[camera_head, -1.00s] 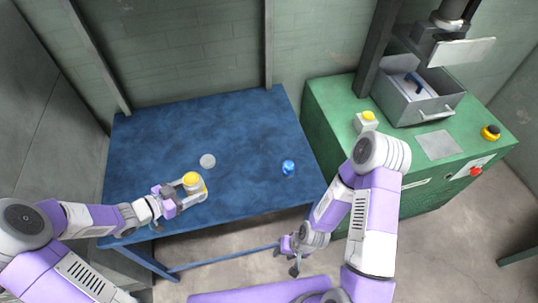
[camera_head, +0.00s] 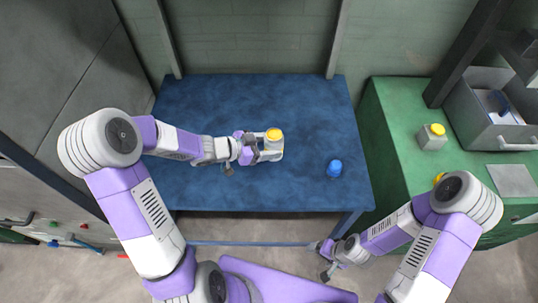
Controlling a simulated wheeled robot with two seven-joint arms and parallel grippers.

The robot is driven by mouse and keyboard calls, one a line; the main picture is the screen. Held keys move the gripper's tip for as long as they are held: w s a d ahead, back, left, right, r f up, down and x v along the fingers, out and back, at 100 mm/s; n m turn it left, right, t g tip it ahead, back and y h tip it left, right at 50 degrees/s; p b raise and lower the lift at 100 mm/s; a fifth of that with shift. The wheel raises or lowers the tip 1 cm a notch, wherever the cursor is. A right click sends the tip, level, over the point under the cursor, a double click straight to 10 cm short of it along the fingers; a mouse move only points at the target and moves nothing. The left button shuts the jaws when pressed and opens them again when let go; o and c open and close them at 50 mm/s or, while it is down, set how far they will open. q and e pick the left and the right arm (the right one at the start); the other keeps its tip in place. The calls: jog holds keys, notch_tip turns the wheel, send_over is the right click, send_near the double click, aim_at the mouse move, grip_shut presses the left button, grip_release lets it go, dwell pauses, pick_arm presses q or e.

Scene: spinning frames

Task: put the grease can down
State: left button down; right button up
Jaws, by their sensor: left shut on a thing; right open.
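The grease can (camera_head: 273,136), with a yellow lid and a pale body, is in my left gripper (camera_head: 262,148), over the blue table (camera_head: 200,110). The can looks upright. I cannot tell whether its base touches the tabletop. The pale round disc seen earlier on the table does not show now; the can and gripper may cover it. My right gripper (camera_head: 326,262) is open and empty, low in front of the table's right front corner.
A blue object (camera_head: 335,168) stands on the table to the right of the can. A green bench (camera_head: 390,120) at the right bears another yellow-topped item (camera_head: 432,138) and a grey open box (camera_head: 490,125). The table's back and left are clear.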

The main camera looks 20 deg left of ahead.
pick_arm(q)
notch_tip(320, 180, down, 4)
jog(key=shift+w+r+b, duration=0.1)
jog(key=shift+r+b, duration=0.05)
jog(key=shift+b, duration=0.65)
jog(key=shift+r, duration=0.1)
jog(key=c, duration=0.7)
grip_release()
jog(key=shift+f, duration=0.2)
jog(key=o, duration=0.5)
